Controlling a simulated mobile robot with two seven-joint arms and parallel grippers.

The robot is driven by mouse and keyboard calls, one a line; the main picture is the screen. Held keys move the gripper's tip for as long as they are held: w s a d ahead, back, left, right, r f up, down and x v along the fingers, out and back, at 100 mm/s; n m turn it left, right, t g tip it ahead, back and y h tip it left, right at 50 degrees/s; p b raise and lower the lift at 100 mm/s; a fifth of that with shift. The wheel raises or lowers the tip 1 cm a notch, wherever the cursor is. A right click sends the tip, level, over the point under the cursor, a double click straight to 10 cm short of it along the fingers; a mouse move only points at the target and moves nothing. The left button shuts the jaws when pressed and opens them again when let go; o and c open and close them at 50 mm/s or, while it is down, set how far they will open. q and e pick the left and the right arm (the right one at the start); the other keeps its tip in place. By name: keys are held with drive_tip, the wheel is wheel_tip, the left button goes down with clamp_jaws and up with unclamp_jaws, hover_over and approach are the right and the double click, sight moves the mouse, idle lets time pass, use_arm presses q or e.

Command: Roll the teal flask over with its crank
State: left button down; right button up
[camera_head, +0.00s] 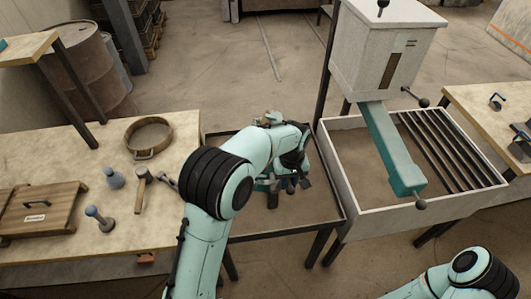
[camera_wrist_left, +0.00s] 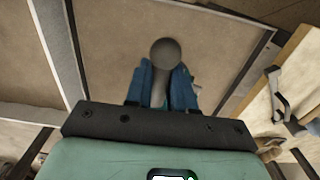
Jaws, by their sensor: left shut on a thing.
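My left gripper (camera_head: 288,186) is low over the dark-framed middle stand in the head view, with my forearm arching above it. In the left wrist view its two blue fingers (camera_wrist_left: 164,88) are shut on a grey shaft (camera_wrist_left: 158,92) with a round grey knob (camera_wrist_left: 165,52), which looks like the crank handle. A teal part (camera_head: 262,185) shows below my arm; it may be the flask, but my arm and wrist hide most of it. I cannot tell how far it is turned. My right gripper is not in view; only my right arm shows at the lower right.
A pale furnace-like box (camera_head: 385,50) with a teal chute (camera_head: 390,148) stands right of the stand, over a slatted tray (camera_head: 340,195). The left table (camera_head: 90,240) holds a round sieve (camera_head: 148,137), a mallet (camera_head: 142,188) and a wooden box (camera_head: 40,212).

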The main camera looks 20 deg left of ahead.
use_arm(q)
drive_tip(key=w+d+f, duration=0.2)
drive_tip(key=d+f, duration=0.2)
drive_tip(key=f, duration=0.4)
drive_tip(key=shift+w+d+f, duration=0.35)
drive_tip(key=shift+w+d, duration=0.05)
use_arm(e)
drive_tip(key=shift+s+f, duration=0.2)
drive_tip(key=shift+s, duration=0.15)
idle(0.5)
use_arm(q)
drive_tip(key=c, duration=1)
unclamp_jaws()
drive_tip(key=o, duration=0.3)
drive_tip(key=shift+w+f, duration=0.1)
drive_tip(key=shift+w, duration=0.1)
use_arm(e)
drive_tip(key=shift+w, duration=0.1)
use_arm(q)
drive_tip(key=shift+s, duration=0.1)
